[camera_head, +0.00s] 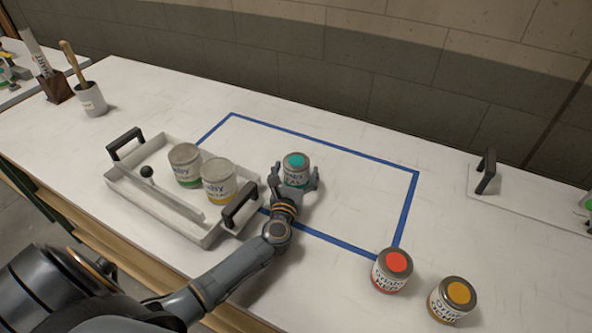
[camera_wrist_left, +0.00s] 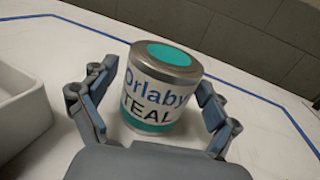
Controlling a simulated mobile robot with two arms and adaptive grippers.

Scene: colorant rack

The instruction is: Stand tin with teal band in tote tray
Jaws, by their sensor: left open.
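The tin with the teal band (camera_head: 296,167) stands upright on the table inside the blue outline, with a teal spot on its lid. In the left wrist view the tin (camera_wrist_left: 158,90) reads "Orlaby TEAL" and sits between the fingers. My left gripper (camera_head: 296,182) is open around it, with gaps visible at both sides in the wrist view (camera_wrist_left: 150,98). The tote tray (camera_head: 150,205) is to the left, with black handles. It holds a green-banded tin (camera_head: 185,163) and a yellow-banded tin (camera_head: 219,181), both upright. My right gripper is not in view.
Blue tape (camera_head: 345,150) marks a rectangle, otherwise clear. A red-lidded tin (camera_head: 392,270) and an orange-lidded tin (camera_head: 452,299) stand at the front right. A cup with a brush (camera_head: 91,100) stands back left.

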